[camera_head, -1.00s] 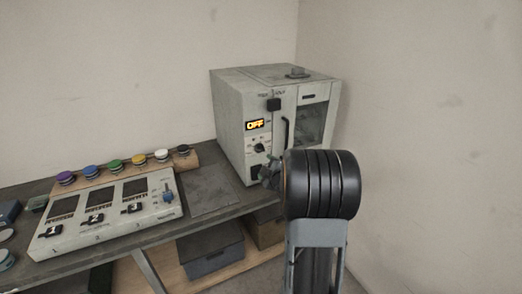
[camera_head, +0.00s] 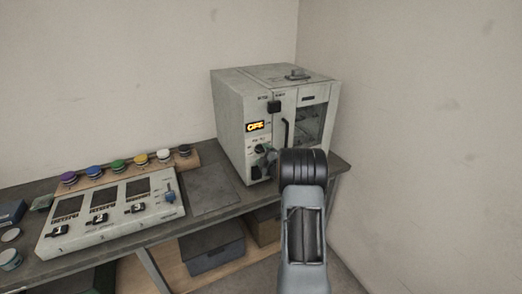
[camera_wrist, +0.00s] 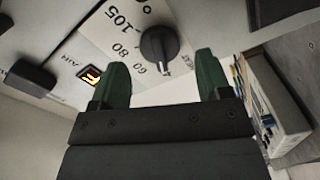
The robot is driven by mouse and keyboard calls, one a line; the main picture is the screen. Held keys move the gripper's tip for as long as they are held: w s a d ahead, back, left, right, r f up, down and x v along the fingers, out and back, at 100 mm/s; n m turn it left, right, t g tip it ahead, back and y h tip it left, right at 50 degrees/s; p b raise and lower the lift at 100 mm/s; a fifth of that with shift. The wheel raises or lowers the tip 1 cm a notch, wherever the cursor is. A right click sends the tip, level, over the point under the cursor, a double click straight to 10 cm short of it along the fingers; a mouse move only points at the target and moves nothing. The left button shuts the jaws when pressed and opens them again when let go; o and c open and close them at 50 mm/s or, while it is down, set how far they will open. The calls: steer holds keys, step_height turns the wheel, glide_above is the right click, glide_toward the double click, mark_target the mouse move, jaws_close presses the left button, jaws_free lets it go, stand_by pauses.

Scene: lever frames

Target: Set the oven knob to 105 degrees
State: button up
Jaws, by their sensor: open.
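The oven (camera_head: 230,115) is a pale grey box on the bench at the back right, with a lit display (camera_head: 255,126) reading OFF. The oven knob (camera_wrist: 160,46) is a dark round dial in the wrist view, beside printed marks 60, 80 and 105. Its light pointer is on the side away from 105, near the 60 mark. My gripper (camera_wrist: 166,80) has two green fingers spread apart, with the knob just beyond and between their tips. The fingers look clear of the knob. In the head view my gripper (camera_head: 266,160) is at the oven's front panel and hides part of the knob area.
A dark block-shaped switch (camera_head: 274,105) and a door handle (camera_head: 285,133) stick out from the oven front. A control panel (camera_head: 110,218) with several coloured knobs behind it stands on the bench at left. A bare plate (camera_head: 209,189) lies between.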

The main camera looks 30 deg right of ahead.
mark_target(260, 150)
steer(key=shift+w+d, duration=0.15)
steer(key=shift+w, duration=1.15)
steer(key=shift+c, duration=0.2)
steer(key=c, duration=0.9)
steer(key=shift+o, duration=0.2)
